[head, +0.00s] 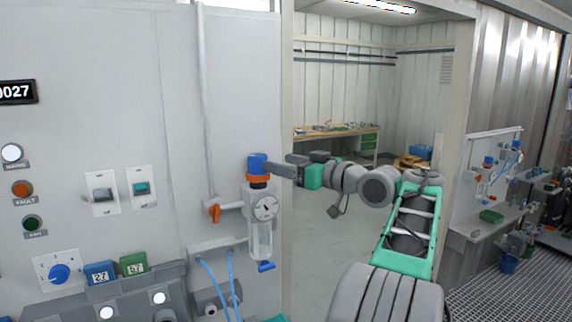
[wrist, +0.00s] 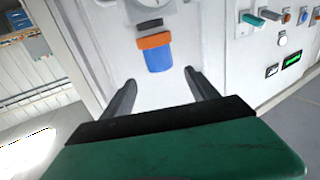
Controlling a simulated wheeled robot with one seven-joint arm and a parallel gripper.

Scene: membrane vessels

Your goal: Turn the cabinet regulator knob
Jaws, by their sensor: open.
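The regulator knob (head: 257,163) is a blue cap above an orange ring (head: 258,179), on top of the cabinet's regulator with its round gauge (head: 265,208) and clear bowl (head: 261,238). My gripper (head: 272,170) reaches in from the right, level with the knob and close to it. In the wrist view, the gripper (wrist: 160,76) is open and empty. The blue knob (wrist: 158,58) shows just ahead of the fingertips, centred between them, with a gap on both sides. I cannot tell whether the fingertips overlap the knob in depth.
An orange valve handle (head: 215,213) on a grey pipe is left of the regulator. A blue rotary switch (head: 59,273) and indicator lamps (head: 22,189) are further left on the panel. Blue hoses (head: 232,280) hang below. An open doorway to a workbench (head: 335,133) is at the right.

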